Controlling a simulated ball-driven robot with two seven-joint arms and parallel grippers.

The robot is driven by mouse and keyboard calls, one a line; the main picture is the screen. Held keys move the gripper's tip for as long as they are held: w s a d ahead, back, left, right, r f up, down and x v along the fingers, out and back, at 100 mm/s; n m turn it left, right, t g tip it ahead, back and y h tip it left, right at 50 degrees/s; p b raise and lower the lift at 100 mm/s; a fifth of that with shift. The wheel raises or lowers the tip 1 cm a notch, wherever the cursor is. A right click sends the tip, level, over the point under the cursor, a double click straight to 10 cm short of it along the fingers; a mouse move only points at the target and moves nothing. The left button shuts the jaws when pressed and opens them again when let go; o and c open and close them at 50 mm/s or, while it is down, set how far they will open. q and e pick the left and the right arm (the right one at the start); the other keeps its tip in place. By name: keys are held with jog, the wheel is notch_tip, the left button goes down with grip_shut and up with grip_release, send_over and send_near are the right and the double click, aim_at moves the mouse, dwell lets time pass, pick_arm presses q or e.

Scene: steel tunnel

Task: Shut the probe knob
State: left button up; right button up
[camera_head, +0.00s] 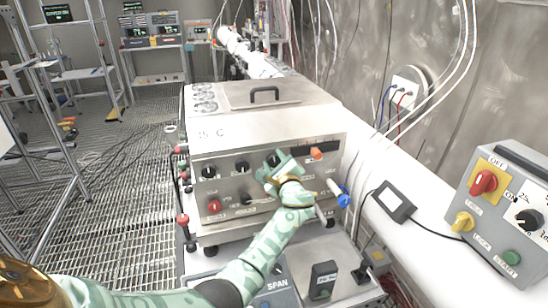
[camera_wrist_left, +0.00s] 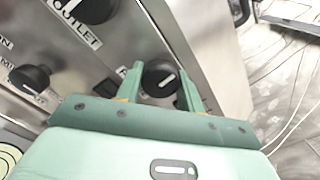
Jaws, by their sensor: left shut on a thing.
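My left gripper (camera_head: 275,170) is at the front panel of the steel cabinet (camera_head: 240,130), at the upper row of knobs. In the left wrist view its two green fingers (camera_wrist_left: 160,88) stand on either side of a black knob (camera_wrist_left: 160,75) with a white pointer line, and are shut on it. I cannot read a label for this knob; the gripper hides part of its surroundings. Two more black knobs are near it: one beside the label OUTLET (camera_wrist_left: 82,30) and one lower left (camera_wrist_left: 30,77). My right gripper is in neither view.
A red knob (camera_head: 214,206) is low on the panel. An orange part (camera_head: 316,153) and a blue-ended lever (camera_head: 343,197) are at the panel's right. A control box (camera_head: 505,205) stands far right. A small SPAN box (camera_head: 275,285) lies in front. Grated floor at left is open.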

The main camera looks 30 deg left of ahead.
pick_arm(q)
jog(key=shift+f+m+p, duration=0.1)
jog(key=shift+m+p, duration=0.3)
jog(key=shift+m, duration=0.4)
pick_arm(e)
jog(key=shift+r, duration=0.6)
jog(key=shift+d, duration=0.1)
pick_arm(q)
jog(key=o, duration=1)
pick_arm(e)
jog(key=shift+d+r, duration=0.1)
